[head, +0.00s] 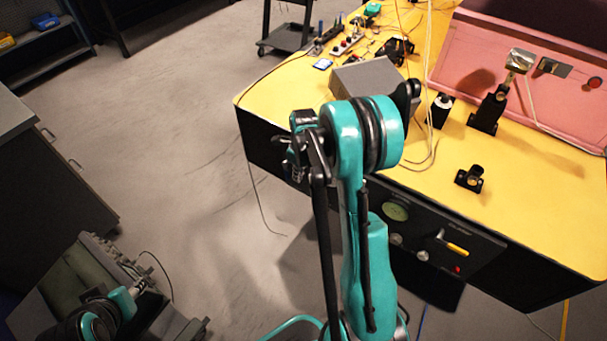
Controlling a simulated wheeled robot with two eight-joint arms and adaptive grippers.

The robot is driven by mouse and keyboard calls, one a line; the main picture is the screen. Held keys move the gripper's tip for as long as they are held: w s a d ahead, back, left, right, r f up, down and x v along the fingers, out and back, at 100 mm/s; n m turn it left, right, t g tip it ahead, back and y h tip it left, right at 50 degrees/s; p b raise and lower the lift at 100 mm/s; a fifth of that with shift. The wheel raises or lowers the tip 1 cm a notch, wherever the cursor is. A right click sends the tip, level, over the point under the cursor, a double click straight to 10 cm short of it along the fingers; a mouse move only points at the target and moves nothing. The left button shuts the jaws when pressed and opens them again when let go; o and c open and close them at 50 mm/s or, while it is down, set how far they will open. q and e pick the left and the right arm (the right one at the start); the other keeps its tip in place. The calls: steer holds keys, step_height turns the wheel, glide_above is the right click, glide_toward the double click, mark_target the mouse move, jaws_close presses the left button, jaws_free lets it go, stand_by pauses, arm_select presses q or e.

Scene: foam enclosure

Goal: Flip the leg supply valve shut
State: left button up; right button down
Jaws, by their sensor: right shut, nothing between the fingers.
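The supply valve with a yellow lever handle (456,249) is on the black front panel (480,262) under the yellow table top. The lever slants slightly down to the right. A round gauge (396,211) and small knobs sit to its left, and a red button or light (457,268) is below it. Any lettering is too small to read. My right arm rises through the middle of the view. Its black gripper (296,168) is shut and empty, up and left of the valve and apart from it. My left gripper is not visible.
The yellow table top (530,205) holds a grey box (366,80), a black stand (489,108), a small black bracket (469,179) and loose cables. A pink panel (480,50) stands behind. Open floor (190,150) lies to the left, with a grey cabinet (50,165) beyond.

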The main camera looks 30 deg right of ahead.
steer(key=shift+w+a+f, duration=0.1)
steer(key=shift+w+a, duration=0.1)
steer(key=shift+w, duration=0.3)
steer(key=shift+w+a+f, duration=0.1)
steer(key=shift+w+a, duration=0.1)
steer(key=shift+w, duration=0.25)
steer(key=shift+w+a+f+b, duration=0.25)
steer(key=shift+w+b, duration=0.1)
steer(key=shift+w, duration=0.25)
steer(key=shift+d, duration=0.1)
